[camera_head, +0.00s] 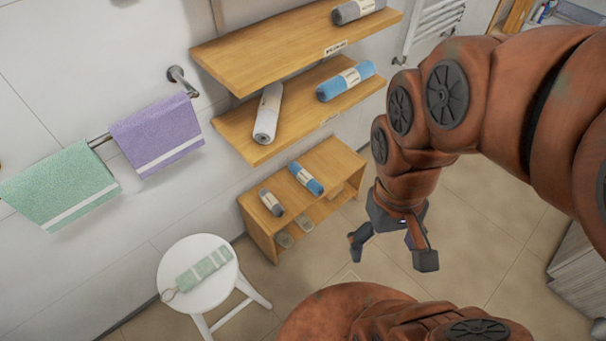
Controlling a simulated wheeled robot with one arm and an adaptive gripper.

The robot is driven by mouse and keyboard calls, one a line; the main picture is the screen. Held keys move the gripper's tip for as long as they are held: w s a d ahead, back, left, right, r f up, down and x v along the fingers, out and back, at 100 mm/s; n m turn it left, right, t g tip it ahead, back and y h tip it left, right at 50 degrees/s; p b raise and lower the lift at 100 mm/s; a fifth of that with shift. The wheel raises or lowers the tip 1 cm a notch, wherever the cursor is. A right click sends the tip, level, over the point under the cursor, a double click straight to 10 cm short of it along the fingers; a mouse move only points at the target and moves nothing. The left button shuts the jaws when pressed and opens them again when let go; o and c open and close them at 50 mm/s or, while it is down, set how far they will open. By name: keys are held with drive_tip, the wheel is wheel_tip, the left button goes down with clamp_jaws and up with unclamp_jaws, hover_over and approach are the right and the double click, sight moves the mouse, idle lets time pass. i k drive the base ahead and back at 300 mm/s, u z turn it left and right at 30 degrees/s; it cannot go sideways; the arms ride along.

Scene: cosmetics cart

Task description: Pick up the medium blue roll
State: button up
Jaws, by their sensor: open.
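One blue roll (345,81) with a pale paper band lies on the right part of the middle wooden shelf (228,128). A second, smaller-looking blue roll (306,179) with a pale band lies on top of the low wooden bench (325,158). I cannot tell from the picture which of the two is the medium one. My gripper (391,253) hangs open and empty, fingers down, to the right of the bench and apart from both rolls. No roll is between its fingers.
A white roll (267,113) lies on the middle shelf, a grey roll (271,202) on the bench, and another grey roll (358,11) on the upper shelf (270,54). A white stool (226,286) holds a green striped item (204,269). Floor right of the bench is clear.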

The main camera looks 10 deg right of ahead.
sight(308, 181)
drive_tip(key=z, duration=0.1)
drive_tip(key=k, duration=1.05)
drive_tip(key=u, duration=0.85)
drive_tip(key=i, duration=0.9)
drive_tip(key=z, duration=0.4)
